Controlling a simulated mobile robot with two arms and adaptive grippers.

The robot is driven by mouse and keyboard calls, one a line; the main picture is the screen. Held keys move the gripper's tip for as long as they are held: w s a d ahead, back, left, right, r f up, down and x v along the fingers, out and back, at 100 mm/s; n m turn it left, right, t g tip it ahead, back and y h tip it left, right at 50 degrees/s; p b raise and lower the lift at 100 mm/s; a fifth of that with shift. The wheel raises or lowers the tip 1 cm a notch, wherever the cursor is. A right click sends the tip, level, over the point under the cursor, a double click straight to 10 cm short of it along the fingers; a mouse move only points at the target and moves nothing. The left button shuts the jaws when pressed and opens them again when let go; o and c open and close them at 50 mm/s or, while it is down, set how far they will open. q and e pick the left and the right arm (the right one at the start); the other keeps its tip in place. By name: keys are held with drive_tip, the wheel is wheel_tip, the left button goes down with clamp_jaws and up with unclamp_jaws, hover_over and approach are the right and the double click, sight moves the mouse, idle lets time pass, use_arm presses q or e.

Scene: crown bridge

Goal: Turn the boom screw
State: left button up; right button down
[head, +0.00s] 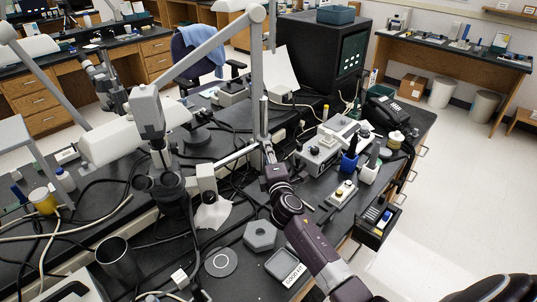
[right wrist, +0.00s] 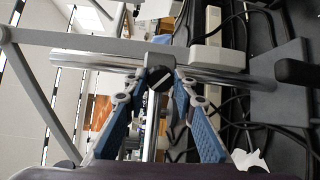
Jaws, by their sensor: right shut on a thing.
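My right gripper (head: 268,158) reaches in from the lower right to the boom stand on the bench. In the right wrist view its blue fingers (right wrist: 160,82) close around a black round knob with a pale stripe, the boom screw (right wrist: 158,77). The screw sits where bright metal rods meet; one rod, the post (right wrist: 220,58), runs across this view. In the head view the post (head: 263,112) stands upright and the boom (head: 236,154) runs left from it towards the microscope (head: 160,135). The screw is hidden behind my gripper there. My left gripper is not in view.
Cables and instruments crowd the black bench. A grey hexagonal block (head: 260,235), a round disc (head: 221,262) and a labelled tray (head: 286,268) lie near my right arm. A lamp arm (head: 212,52) crosses above. Open floor (head: 460,190) lies to the right.

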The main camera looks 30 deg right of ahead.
idle(0.5)
drive_tip(key=c, duration=1.6)
unclamp_jaws()
drive_tip(key=v, duration=1.2)
